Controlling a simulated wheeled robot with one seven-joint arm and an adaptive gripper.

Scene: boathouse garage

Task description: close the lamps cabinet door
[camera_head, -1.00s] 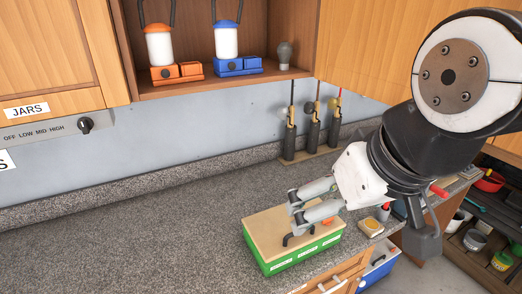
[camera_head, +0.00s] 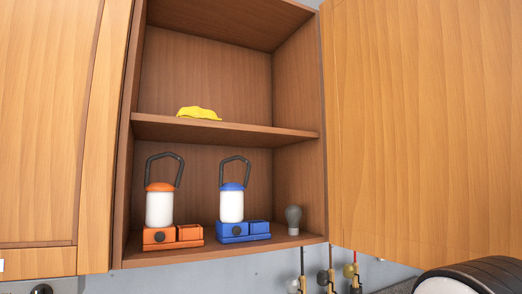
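The lamps cabinet (camera_head: 130,190) stands open in the head view, with its wooden door (camera_head: 425,130) swung out to the right. Inside on the lower board stand an orange lantern (camera_head: 160,207) and a blue lantern (camera_head: 232,206), each with a small box-like base, and a grey bulb (camera_head: 293,219). A yellow item (camera_head: 198,113) lies on the upper shelf. The door's handle is not visible. My gripper is out of view; only a dark and white part of my arm shows at the lower right corner.
A closed wooden cabinet door (camera_head: 40,120) is on the left. A dark knob (camera_head: 41,289) shows below it. Tops of several slim tools (camera_head: 328,280) stand below the open cabinet, near a bit of counter.

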